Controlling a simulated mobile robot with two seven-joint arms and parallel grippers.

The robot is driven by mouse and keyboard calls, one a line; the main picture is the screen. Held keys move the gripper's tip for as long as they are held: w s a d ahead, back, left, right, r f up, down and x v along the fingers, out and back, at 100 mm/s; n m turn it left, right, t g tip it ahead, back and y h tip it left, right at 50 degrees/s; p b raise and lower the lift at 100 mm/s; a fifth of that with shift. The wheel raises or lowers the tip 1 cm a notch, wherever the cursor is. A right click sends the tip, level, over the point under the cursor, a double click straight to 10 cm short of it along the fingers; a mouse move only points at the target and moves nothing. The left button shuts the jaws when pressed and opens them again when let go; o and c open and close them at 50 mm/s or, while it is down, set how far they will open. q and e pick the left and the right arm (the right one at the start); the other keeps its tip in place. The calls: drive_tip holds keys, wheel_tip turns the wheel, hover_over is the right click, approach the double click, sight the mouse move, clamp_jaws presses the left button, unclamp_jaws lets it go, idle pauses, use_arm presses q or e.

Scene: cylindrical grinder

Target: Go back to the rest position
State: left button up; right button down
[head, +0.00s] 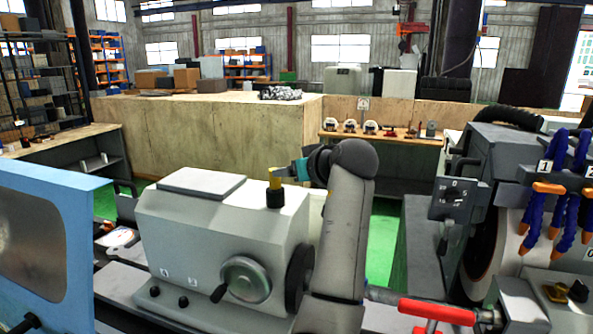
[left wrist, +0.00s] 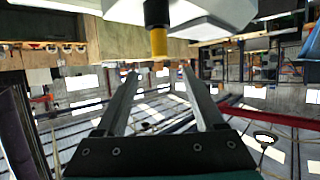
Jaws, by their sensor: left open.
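My left gripper (head: 285,172) is at the top of the grey grinder headstock (head: 215,225), beside a knob (head: 275,197) with a black base and yellow top. The grey arm rises from the lower middle and bends left to the teal gripper body. In the left wrist view, the two fingers of the gripper (left wrist: 160,73) stand apart with nothing held between them. The knob (left wrist: 157,28) shows just past the fingertips, its yellow end toward the gap; I cannot tell the exact distance. My right gripper is in neither view.
A blue-framed panel (head: 80,205) stands at the left. A handwheel (head: 246,280) is on the headstock front. A red-handled bar (head: 436,311) lies lower right. The grinding wheel housing with blue hoses (head: 560,205) is at the right. Wooden benches (head: 205,140) stand behind.

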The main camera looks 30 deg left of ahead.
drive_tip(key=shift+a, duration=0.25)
